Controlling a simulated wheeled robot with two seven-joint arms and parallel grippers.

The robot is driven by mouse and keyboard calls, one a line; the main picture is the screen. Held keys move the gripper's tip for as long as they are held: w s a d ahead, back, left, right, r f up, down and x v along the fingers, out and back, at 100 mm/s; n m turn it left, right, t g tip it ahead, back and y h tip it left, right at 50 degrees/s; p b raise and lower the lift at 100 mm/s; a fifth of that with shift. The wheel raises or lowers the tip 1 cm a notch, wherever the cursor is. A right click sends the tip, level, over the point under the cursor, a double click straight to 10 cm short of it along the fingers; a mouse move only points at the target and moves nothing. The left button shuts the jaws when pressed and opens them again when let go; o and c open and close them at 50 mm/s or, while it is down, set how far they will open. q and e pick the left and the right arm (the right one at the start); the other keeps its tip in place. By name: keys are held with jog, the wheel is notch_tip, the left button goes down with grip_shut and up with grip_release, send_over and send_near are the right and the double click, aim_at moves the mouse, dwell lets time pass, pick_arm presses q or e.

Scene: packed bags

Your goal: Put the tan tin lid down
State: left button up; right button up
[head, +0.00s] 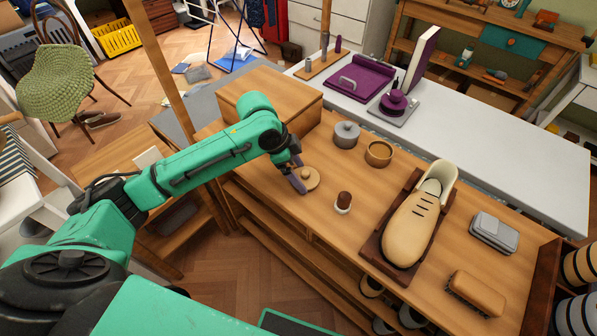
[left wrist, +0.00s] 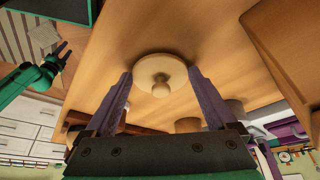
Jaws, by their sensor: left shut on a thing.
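The tan tin lid (head: 313,178) is a flat round disc with a small knob. My left gripper (head: 298,181) is shut on it, near the front edge of the wooden bench. In the left wrist view the lid (left wrist: 160,69) sits between the two fingertips, knob facing the camera. I cannot tell whether its underside touches the bench top. A round tan tin (head: 379,153), open at the top, stands to the right of the lid. My right gripper (left wrist: 60,54) shows small in the left wrist view, its fingers apart and empty.
A grey lidded tin (head: 346,134) stands behind the lid. A tan shoe (head: 418,222) lies on a dark tray farther right. A wooden box (head: 265,95) stands at the bench's back left.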

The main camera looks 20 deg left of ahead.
pick_arm(q)
jog(key=shift+f, duration=0.15)
pick_arm(e)
jog(key=shift+s, duration=0.45)
pick_arm(q)
jog(key=o, duration=1)
jog(key=v, duration=1.2)
jog(key=shift+p, duration=0.3)
pick_arm(e)
jog(key=shift+r, duration=0.3)
